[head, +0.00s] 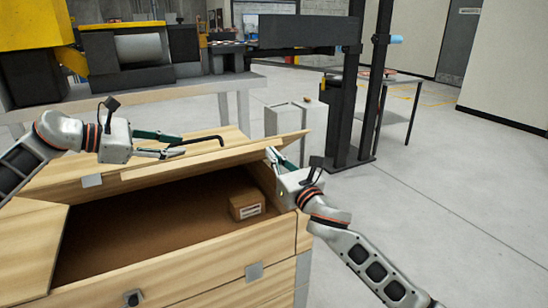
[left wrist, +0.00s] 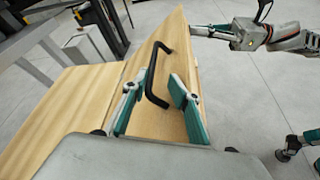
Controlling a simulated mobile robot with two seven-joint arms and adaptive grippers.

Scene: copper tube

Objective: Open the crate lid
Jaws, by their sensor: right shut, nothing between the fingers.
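The wooden crate (head: 190,268) stands in front of me, and its inside shows through a wide gap. Its lid panel (head: 235,152) is raised and tilted along the far side. A black bar handle (head: 208,141) is on the lid's upper face and also shows in the left wrist view (left wrist: 151,72). My left gripper (head: 172,144) is open above the lid, its fingers spread on either side of the near end of the handle. My right gripper (head: 271,153) is shut and empty at the lid's right end, its tip against or very near the lid's edge.
A small cardboard box (head: 246,204) lies inside the crate at the right. A wooden panel (head: 28,245) covers the crate's near left. A workbench (head: 235,82) with machinery and a pale box (head: 284,121) stand behind. The floor at right is clear.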

